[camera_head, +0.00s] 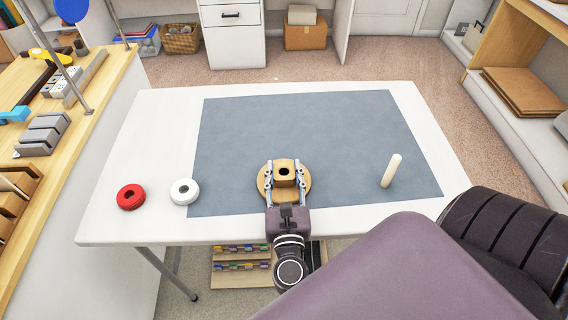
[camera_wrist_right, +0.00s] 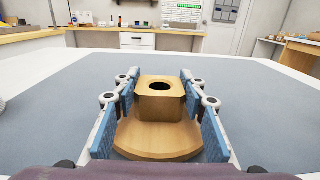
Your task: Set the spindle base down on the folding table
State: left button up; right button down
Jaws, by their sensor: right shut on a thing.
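The spindle base (camera_head: 264,184) is a round wooden disc with a raised block that has a dark hole in its top. My right gripper (camera_head: 285,178) is shut on the block, one finger on each side. In the right wrist view the spindle base (camera_wrist_right: 158,142) sits upright between the blue finger pads of the gripper (camera_wrist_right: 160,100). It is over the near part of the grey mat on the white folding table (camera_head: 140,150). I cannot tell whether its underside touches the mat. My left gripper is not in view.
On the table, a red ring (camera_head: 131,197) and a white ring (camera_head: 184,192) lie at the left. A cream peg (camera_head: 391,170) is on the right of the grey mat (camera_head: 300,120). The mat's far part is clear. A wooden workbench (camera_head: 100,100) stands at the left.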

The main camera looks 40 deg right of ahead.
dwell(0.4)
jog(key=c, duration=1.2)
grip_release()
jog(key=shift+f, duration=0.1)
jog(key=shift+o, duration=0.8)
jog(key=shift+f, duration=0.15)
jog(key=o, duration=1)
jog(key=shift+s+f, duration=0.1)
jog(key=shift+o, duration=0.2)
